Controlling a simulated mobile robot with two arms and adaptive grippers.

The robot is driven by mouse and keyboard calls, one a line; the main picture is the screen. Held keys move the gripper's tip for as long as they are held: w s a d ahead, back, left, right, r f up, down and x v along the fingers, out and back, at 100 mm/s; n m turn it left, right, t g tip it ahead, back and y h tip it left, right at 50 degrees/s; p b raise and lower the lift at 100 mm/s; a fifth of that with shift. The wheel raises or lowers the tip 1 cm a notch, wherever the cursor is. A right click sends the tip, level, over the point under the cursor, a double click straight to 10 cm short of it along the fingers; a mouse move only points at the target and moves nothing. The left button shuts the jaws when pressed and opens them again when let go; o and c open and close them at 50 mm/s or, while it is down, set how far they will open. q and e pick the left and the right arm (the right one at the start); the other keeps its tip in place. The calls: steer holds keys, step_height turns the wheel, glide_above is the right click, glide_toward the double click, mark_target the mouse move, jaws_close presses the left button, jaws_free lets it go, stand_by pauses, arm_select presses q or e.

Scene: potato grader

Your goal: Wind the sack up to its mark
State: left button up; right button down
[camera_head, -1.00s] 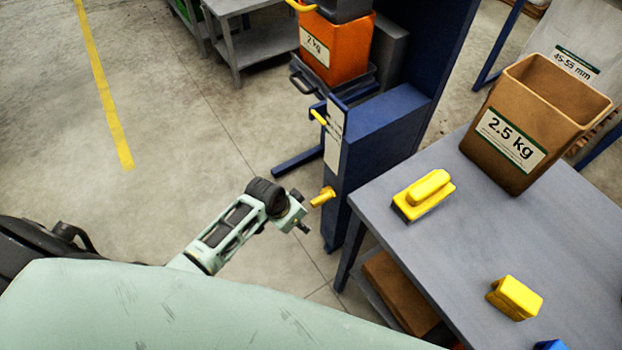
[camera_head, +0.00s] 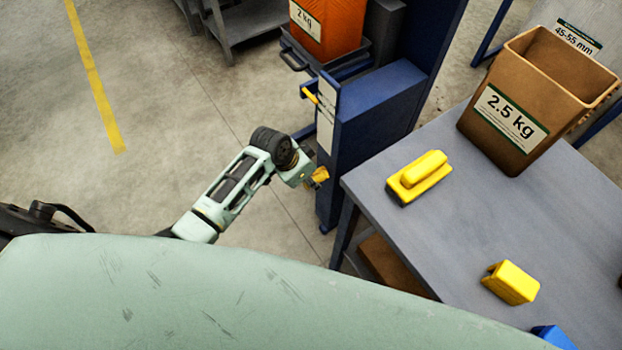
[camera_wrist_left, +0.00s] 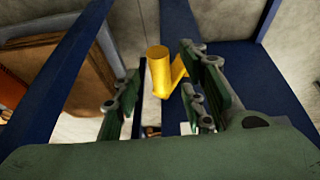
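An orange sack (camera_head: 335,28) labelled 2 kg stands on a dark carriage on the blue stand (camera_head: 375,125). A white strip (camera_head: 327,112) runs down the stand's side, with a yellow pointer (camera_head: 310,95) at its upper part. A yellow crank grip (camera_head: 318,177) sticks out low on the stand; it also shows in the left wrist view (camera_wrist_left: 158,72). My left gripper (camera_head: 314,180) is at this grip. In the left wrist view its fingers (camera_wrist_left: 160,95) are apart, with the grip between them and gaps showing. My right gripper is out of view.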

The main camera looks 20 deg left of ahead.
arm_select(q)
steer(key=shift+w+d+f, duration=0.2)
steer(key=shift+w+f, duration=0.05)
steer(key=shift+f, duration=0.4)
jaws_close()
